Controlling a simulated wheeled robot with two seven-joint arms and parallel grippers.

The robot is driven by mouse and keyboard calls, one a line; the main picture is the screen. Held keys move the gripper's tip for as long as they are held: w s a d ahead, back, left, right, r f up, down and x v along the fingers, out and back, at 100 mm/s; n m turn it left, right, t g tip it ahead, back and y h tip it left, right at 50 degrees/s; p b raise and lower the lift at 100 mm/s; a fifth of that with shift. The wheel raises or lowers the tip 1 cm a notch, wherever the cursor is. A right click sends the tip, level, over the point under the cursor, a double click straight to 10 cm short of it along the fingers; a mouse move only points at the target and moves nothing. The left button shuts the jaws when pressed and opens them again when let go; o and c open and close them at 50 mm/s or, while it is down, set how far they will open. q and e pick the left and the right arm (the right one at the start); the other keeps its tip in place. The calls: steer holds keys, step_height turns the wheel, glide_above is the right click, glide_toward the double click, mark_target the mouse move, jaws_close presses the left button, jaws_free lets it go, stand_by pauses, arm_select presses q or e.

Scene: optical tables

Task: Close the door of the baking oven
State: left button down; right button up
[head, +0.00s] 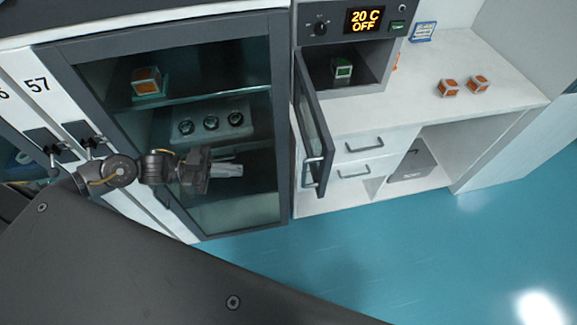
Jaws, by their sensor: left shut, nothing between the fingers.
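The baking oven (343,28) stands on the white counter at the top middle, its display reading "20 C OFF". Its door (314,125) is swung open on the left side and sticks out toward me, with a handle (312,160) near its free edge. A small green and white box (342,69) sits inside the oven. My left gripper (240,170) is shut and empty, in front of the glass cabinet, to the left of the oven door and apart from it. My right gripper is not in view.
A glass-fronted cabinet (282,110) with several items inside stands left of the oven. Drawers (363,145) sit below the oven. The blue floor (400,250) in front is clear.

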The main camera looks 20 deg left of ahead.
arm_select(q)
steer(key=p+x, duration=0.5)
steer(key=x, duration=0.9)
steer(key=shift+s+r+p, duration=0.15)
steer(key=shift+r+p, duration=0.05)
steer(key=shift+p, duration=0.2)
steer(key=shift+d, duration=0.15)
